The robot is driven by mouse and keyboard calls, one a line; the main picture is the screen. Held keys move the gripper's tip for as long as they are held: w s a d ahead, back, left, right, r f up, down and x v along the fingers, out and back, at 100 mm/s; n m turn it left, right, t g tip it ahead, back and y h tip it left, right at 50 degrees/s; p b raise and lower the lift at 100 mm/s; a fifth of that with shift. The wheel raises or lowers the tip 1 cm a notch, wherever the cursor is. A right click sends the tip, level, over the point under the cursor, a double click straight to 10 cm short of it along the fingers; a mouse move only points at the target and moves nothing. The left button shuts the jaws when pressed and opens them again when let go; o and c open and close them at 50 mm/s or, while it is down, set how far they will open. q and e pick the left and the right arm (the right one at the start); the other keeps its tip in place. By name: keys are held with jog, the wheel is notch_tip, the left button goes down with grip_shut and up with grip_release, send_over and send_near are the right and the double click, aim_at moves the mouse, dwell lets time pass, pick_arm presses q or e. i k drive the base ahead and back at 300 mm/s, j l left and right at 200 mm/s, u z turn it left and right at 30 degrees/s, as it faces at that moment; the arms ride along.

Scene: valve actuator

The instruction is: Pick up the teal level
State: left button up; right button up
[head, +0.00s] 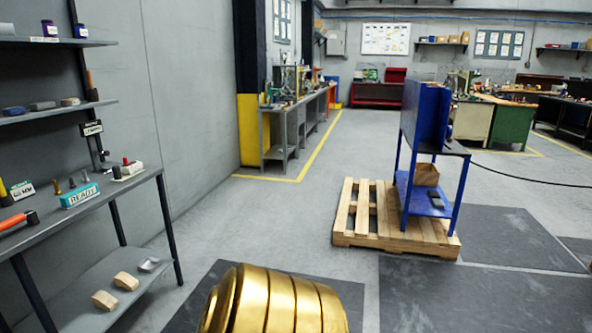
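A teal block with a pale lettered face (80,195) sits on the top of the grey bench at the left. It is the clearest teal thing in view, but I cannot tell for sure that it is the level. A smaller green-and-white lettered piece (22,190) stands to its left. Neither of my grippers is in view, and nothing is seen touching the teal block.
The grey bench (138,183) also holds an orange-handled tool (14,223), small upright pieces and a red-topped item (127,167). Wall shelves (60,108) hang above. A blue stand (428,125) is on a wooden pallet (385,238). Open floor (262,215) lies between.

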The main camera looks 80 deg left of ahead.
aim_at(68, 201)
jog(key=u, duration=4.1)
jog(key=i+l, duration=0.25)
jog(key=i, duration=0.2)
jog(key=i+l, duration=0.2)
jog(key=i, duration=0.25)
